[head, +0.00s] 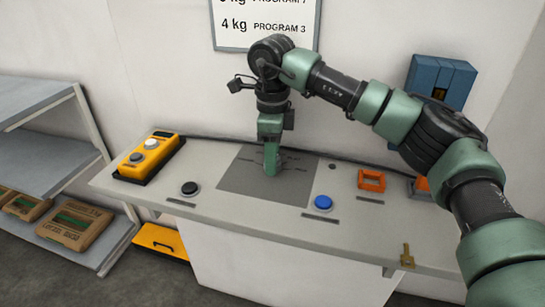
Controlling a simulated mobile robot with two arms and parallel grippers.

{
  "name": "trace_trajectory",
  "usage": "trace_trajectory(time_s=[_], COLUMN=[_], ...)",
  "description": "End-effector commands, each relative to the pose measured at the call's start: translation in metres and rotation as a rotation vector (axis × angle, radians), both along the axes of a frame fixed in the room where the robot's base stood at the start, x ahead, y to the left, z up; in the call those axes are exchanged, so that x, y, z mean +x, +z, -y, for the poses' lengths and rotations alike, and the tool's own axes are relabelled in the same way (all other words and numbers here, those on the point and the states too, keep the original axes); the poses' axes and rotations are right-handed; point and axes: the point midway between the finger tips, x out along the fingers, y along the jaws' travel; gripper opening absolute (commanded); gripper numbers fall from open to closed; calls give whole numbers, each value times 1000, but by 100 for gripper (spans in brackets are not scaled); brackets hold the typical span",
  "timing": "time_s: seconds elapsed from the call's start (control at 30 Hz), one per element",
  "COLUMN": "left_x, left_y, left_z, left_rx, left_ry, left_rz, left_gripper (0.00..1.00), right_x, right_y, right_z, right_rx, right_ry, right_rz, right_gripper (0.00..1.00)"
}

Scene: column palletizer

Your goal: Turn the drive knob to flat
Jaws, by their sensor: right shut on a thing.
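My right gripper (271,168) points straight down over the dark grey panel (240,180) in the middle of the bench. Its fingers are shut at the panel's surface, around what appears to be the drive knob. The knob itself is hidden by the fingers, so its pointing direction cannot be told. Small dark marks and lettering lie on the panel on both sides of the fingers, too small to read. My left gripper is not in view.
An orange box (148,157) with knobs stands on the bench's left end. A black button (190,188), a blue button (323,203), an orange frame (372,180) and a brass key-like piece (407,256) are around the panel. A shelf (40,110) stands left.

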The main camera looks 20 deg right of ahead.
Motion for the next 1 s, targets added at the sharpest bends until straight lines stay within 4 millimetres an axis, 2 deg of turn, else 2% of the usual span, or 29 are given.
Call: trace_trajectory(time_s=[0.2,0.7,0.73,0.77,0.8,1.0], left_x=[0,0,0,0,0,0], left_y=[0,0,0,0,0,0], left_z=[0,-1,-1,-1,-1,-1], left_rx=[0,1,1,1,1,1], left_ry=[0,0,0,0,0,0], left_rz=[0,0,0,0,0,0], left_gripper=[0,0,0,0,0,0], right_x=[2,2,2,2,2,1], right_y=[3,4,4,4,3,2], right_z=[0,0,0,0,0,0], right_rx=[1,2,2,2,2,1], right_ry=[-60,-75,-74,-74,-74,-73], right_rz=[8,10,10,10,9,4], right_gripper=[0,0,46,54,59,59])
